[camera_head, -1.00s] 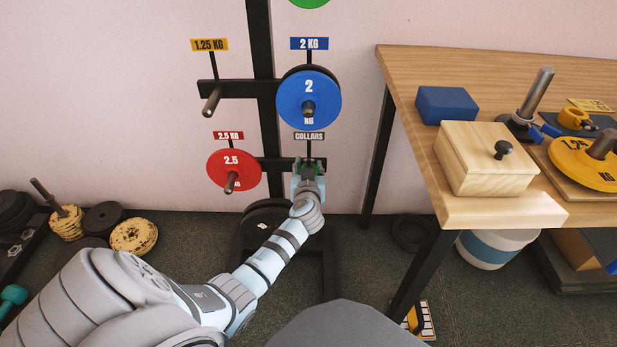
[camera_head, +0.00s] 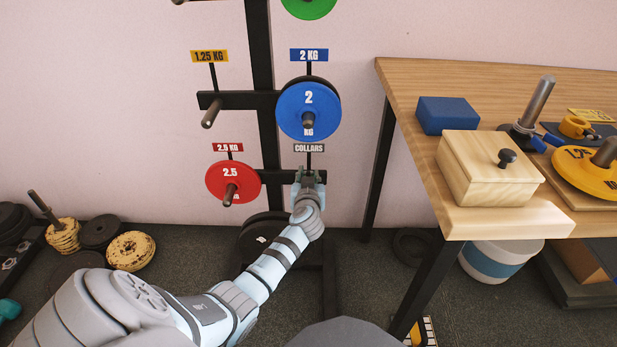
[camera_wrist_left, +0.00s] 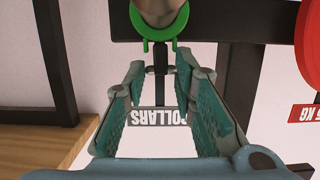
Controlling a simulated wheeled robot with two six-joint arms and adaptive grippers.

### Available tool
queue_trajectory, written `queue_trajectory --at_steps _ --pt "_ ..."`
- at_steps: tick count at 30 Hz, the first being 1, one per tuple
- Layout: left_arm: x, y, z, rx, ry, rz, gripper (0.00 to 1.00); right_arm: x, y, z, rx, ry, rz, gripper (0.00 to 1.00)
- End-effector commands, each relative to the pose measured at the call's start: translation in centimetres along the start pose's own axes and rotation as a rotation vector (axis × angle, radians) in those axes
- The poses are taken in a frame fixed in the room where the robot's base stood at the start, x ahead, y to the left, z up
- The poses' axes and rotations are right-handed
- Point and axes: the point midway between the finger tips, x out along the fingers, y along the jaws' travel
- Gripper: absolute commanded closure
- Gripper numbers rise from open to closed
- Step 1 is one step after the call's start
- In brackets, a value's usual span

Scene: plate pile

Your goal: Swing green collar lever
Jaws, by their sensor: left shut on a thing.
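The green collar (camera_wrist_left: 158,38) sits around the end of a thick peg at the top of the left wrist view, with two small green tabs pointing down toward my fingers. My left gripper (camera_head: 309,178) is at the collars peg of the rack, and it also shows in the left wrist view (camera_wrist_left: 161,68). In the head view the gripper hides the collar. The grey "COLLARS" sign (camera_head: 309,147) hangs just above. My right gripper is not in view.
A red 2.5 plate (camera_head: 218,184) hangs close to the left of my gripper, and a blue 2 plate (camera_head: 292,98) hangs above. A wooden table (camera_head: 416,88) with a lidded box (camera_head: 468,177) stands to the right. The floor holds plate stacks at left.

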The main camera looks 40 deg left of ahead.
Motion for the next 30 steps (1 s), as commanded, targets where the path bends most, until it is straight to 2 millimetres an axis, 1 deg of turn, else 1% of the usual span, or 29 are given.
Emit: queue_trajectory --at_steps 8,16,26,30 --pt "0.01 0.02 0.08 -0.001 -0.001 0.0 0.87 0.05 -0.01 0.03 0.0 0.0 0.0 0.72" --pt "0.55 0.0 0.0 0.001 0.0 0.0 0.86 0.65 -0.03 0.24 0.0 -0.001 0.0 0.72" --pt "0.61 0.0 -0.05 0.0 -0.001 0.0 0.87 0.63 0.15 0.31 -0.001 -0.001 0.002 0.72" --pt "0.85 0.0 0.06 -0.001 -0.001 0.0 0.87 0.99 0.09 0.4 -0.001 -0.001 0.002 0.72"
